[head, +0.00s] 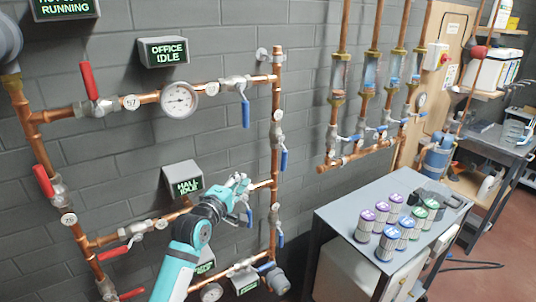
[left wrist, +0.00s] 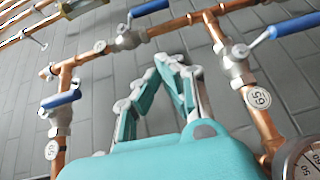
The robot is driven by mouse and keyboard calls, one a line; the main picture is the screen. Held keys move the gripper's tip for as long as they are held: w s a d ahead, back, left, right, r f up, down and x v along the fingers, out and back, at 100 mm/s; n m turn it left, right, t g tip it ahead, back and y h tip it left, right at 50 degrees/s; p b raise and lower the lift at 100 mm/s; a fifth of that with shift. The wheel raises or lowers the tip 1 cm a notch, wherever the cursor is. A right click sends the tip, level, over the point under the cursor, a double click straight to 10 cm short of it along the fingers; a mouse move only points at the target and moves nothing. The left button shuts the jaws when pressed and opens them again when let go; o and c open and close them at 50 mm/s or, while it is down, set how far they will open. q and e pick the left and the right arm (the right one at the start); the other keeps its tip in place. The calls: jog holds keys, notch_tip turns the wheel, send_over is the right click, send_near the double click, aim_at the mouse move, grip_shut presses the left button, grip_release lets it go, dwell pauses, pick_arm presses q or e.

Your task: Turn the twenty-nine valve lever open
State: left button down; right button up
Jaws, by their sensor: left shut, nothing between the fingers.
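My left gripper (head: 240,184) is at the pipes beside the HALL IDLE sign (head: 184,179). In the left wrist view its teal and grey fingers (left wrist: 172,68) are closed together with nothing between them, apart from any lever. I cannot read a 29 on any valve tag. Blue levers near the gripper are one just beyond it (head: 249,216), partly hidden, and one to its right (head: 280,232). The left wrist view shows a valve with a blue lever and tag 65 (left wrist: 258,98), and a blue lever (left wrist: 62,99) above tag 50 (left wrist: 51,149). My right gripper is not in view.
A grey cabinet (head: 335,225) with several coloured cylinders on top stands at right. Red levers (head: 89,80) sit on the left pipes. A gauge (head: 180,99) and the OFFICE IDLE sign (head: 164,52) are above.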

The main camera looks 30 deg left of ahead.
aim_at(283, 154)
pick_arm(q)
jog(key=shift+t, duration=0.3)
jog(key=w, duration=0.5)
jog(key=w+d+p, duration=0.1)
jog(key=w, duration=0.3)
jog(key=w+d+f, duration=0.1)
jog(key=w, duration=0.4)
jog(key=shift+w, duration=0.3)
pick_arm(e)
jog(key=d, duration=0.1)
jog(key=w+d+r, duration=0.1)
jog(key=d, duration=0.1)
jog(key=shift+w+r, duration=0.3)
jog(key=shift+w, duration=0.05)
pick_arm(q)
jog(key=shift+p, duration=0.3)
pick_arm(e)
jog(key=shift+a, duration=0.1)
